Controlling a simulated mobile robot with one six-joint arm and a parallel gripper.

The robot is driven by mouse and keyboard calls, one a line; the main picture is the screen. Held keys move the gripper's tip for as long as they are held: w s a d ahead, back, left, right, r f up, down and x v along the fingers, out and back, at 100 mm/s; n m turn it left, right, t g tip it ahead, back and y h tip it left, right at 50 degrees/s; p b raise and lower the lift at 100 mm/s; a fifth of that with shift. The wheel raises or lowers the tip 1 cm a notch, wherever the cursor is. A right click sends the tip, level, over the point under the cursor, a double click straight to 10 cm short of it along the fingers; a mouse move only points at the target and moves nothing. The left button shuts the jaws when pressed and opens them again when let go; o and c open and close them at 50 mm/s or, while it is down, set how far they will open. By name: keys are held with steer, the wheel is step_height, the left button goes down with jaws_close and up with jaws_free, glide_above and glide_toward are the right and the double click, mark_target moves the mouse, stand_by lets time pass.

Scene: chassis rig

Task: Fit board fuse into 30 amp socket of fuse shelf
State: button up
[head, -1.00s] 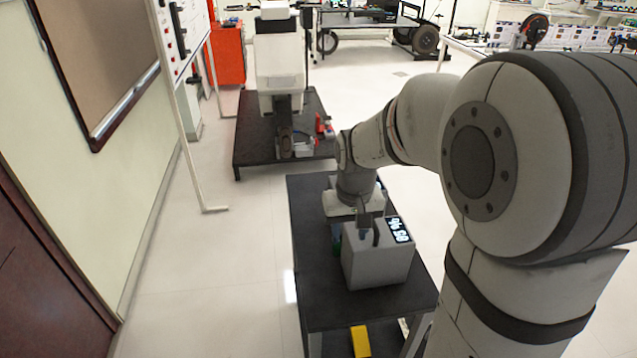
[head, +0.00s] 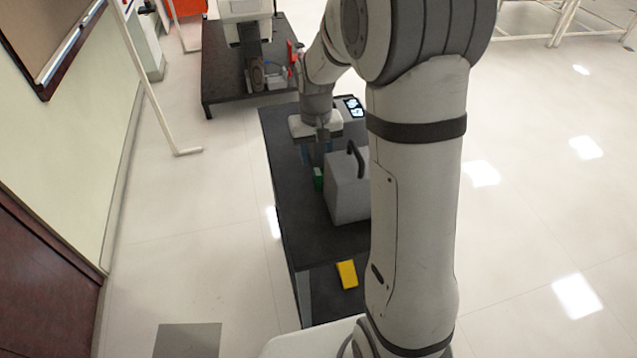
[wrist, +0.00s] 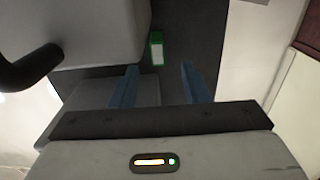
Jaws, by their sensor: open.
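A small green block with a white label, which looks like the board fuse (wrist: 157,48), is on the dark table. In the head view the green block (head: 318,179) is beside the left face of a grey box. My gripper (wrist: 159,66) is open and empty, its two blue fingers apart. In the wrist view the block lies just past the fingertips, roughly in line with the gap between them. In the head view my gripper (head: 313,158) is above the table near the block, its fingers partly hard to make out. I cannot pick out the fuse shelf or its 30 amp socket.
The grey box (head: 345,195) with a black handle (head: 356,158) stands close to the block. A small lit display (head: 354,106) shows behind it. A yellow object (head: 347,274) sits low at the near end of the dark table (head: 290,225). A second dark table stands behind.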

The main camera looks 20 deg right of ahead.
mark_target(317, 170)
step_height(317, 170, down, 8)
steer(key=shift+w+d+r+p, duration=0.1)
steer(key=shift+d+p, duration=0.05)
steer(key=shift+p, duration=0.45)
jaws_close()
